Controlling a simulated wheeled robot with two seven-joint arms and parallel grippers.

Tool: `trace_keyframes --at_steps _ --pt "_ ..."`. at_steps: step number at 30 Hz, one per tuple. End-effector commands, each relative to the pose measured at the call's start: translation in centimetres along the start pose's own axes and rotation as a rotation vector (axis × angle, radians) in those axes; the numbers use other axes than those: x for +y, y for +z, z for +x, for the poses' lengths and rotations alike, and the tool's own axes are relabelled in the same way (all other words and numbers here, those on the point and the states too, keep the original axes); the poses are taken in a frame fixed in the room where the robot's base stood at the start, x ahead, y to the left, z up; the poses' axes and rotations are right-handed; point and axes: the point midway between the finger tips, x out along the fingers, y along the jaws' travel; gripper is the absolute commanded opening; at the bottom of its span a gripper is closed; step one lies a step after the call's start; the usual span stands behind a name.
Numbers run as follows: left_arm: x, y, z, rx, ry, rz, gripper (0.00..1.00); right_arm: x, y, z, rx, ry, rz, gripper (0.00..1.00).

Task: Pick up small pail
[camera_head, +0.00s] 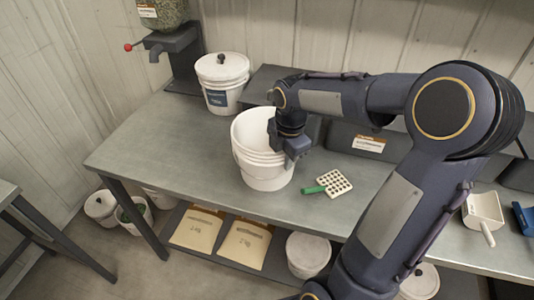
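A white open pail (262,176) stands upright on the grey workbench (190,140), near the middle of the view. My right arm reaches in from the right, and my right gripper (287,153) is over the right side of the pail's rim, pointing down. The gripper covers part of the rim and opening. I cannot tell whether its fingers are closed on the rim or only beside it. My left gripper is not in view.
A lidded white pail (223,88) stands behind the open one. A green-handled perforated scoop (331,184) lies just right of it. A seed dispenser (174,45) is at the back left; a white scoop (483,212) lies far right. The bench's left part is clear.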

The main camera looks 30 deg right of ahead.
Motion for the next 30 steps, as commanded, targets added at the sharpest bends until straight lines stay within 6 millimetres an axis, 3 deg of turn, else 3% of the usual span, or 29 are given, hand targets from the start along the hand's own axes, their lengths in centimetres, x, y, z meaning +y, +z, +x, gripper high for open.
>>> trace_keyframes --at_steps 5,30 --pt "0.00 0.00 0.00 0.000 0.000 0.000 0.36 0.00 0.01 -0.03 0.000 0.000 0.000 0.00" --pt "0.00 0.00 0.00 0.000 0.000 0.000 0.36 0.02 0.01 -0.06 0.000 0.001 0.000 0.00"
